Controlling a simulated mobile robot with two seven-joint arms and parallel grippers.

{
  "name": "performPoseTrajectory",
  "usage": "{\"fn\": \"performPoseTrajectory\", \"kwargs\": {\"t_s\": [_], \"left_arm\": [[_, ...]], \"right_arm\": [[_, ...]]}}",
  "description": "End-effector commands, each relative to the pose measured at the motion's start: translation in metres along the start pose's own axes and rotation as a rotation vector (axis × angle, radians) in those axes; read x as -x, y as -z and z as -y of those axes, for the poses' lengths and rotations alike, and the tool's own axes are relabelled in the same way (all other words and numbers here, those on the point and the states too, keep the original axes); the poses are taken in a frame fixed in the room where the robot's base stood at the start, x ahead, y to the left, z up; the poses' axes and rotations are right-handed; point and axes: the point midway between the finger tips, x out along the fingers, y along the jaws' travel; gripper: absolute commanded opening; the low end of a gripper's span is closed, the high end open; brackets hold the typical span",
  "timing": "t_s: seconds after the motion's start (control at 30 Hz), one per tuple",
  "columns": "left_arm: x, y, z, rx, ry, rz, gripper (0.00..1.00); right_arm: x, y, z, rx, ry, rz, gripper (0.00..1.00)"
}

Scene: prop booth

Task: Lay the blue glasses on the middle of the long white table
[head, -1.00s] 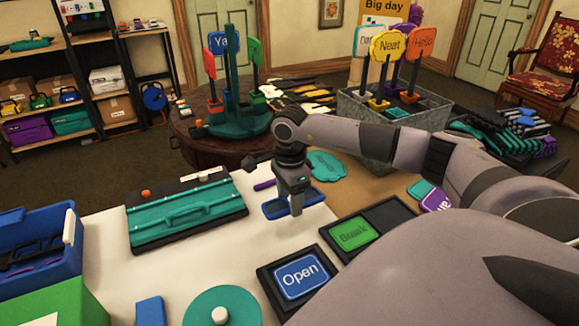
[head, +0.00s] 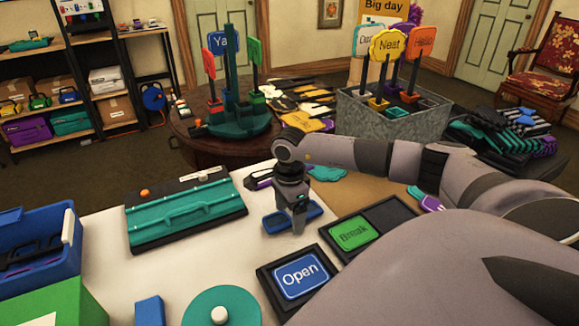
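The blue glasses (head: 276,222) hang at the fingertips of my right gripper (head: 298,226), which is shut on them near their middle. They are over the long white table (head: 115,268), right of the teal case and behind the "Open" sign. I cannot tell whether they touch the table top. The gripper fingers hide part of them. My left gripper is not in view.
A teal case (head: 185,213) lies left of the glasses. Framed "Open" (head: 300,276) and "Break" (head: 355,233) signs lie in front and right. A purple item (head: 262,182) lies behind. A blue crate (head: 68,268) stands far left. Bare white table shows between case and signs.

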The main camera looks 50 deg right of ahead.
Motion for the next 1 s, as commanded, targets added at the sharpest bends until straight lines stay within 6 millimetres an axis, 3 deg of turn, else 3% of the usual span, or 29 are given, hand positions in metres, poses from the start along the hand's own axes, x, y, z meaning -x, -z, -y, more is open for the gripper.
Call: {"fn": "performPoseTrajectory", "kwargs": {"t_s": [0.27, 0.7, 1.0], "left_arm": [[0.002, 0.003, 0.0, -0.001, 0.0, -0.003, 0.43], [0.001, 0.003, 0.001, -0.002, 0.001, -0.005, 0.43], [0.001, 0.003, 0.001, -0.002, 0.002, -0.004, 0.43]], "right_arm": [[0.007, 0.0, 0.0, 0.0, 0.002, 0.0, 0.82], [0.094, 0.0, 0.001, 0.0, 0.004, 0.001, 0.82], [0.123, 0.0, 0.0, 0.0, 0.001, 0.0, 0.82]]}}
